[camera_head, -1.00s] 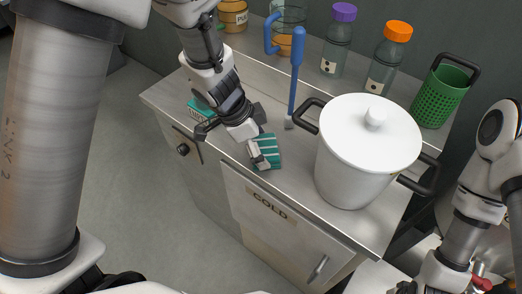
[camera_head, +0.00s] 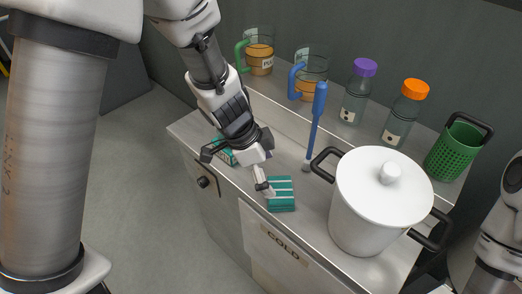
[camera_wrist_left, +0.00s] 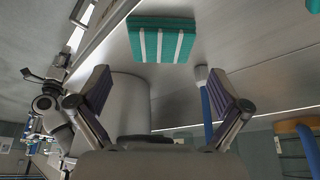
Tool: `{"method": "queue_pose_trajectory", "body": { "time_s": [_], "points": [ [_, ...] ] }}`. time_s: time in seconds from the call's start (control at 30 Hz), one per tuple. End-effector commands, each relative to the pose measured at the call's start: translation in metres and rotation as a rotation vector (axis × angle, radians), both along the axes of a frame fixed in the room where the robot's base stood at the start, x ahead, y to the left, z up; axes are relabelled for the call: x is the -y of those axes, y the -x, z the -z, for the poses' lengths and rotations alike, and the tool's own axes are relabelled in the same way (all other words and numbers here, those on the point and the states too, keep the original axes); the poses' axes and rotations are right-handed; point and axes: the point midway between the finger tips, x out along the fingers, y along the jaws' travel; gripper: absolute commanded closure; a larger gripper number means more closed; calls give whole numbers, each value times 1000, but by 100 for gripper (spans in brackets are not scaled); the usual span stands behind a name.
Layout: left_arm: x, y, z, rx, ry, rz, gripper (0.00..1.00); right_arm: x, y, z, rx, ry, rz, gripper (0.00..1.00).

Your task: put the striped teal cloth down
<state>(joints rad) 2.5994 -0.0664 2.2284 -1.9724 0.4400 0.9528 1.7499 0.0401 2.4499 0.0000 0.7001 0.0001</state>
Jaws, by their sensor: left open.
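The striped teal cloth (camera_head: 281,194) lies folded on the steel counter, near its front edge and left of the white pot. White stripes cross it. It also shows in the left wrist view (camera_wrist_left: 162,40), beyond and between the fingers, with nothing gripping it. My left gripper (camera_head: 236,171) is open and empty, just left of and behind the cloth in the head view. One fingertip appears close to the cloth's left edge; I cannot tell if they touch. The open fingers also show in the left wrist view (camera_wrist_left: 162,92). My right gripper is out of view.
The lidded white pot (camera_head: 380,205) stands right of the cloth. A blue-handled brush (camera_head: 316,125) stands upright behind it. Another teal item (camera_head: 224,153) is partly hidden behind my left gripper. Jugs, bottles (camera_head: 405,112) and a green basket (camera_head: 458,147) line the back.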

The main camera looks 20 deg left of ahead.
Motion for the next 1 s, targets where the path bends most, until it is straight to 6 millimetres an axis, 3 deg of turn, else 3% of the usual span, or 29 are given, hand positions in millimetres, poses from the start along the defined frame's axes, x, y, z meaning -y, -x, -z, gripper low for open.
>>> {"method": "queue_pose_trajectory", "body": {
  "time_s": [0.03,0.2,0.77,0.87,1.0],
  "points": [
    [-4,2,-23,1,4,-1,0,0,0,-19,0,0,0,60],
    [-16,7,-49,-1,1,-1,0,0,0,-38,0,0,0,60],
    [-19,9,-52,-1,0,0,0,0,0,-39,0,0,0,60],
    [-19,13,-42,-26,0,0,0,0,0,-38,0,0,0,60],
    [-19,40,10,-167,1,0,0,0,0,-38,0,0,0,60]
  ]
}}
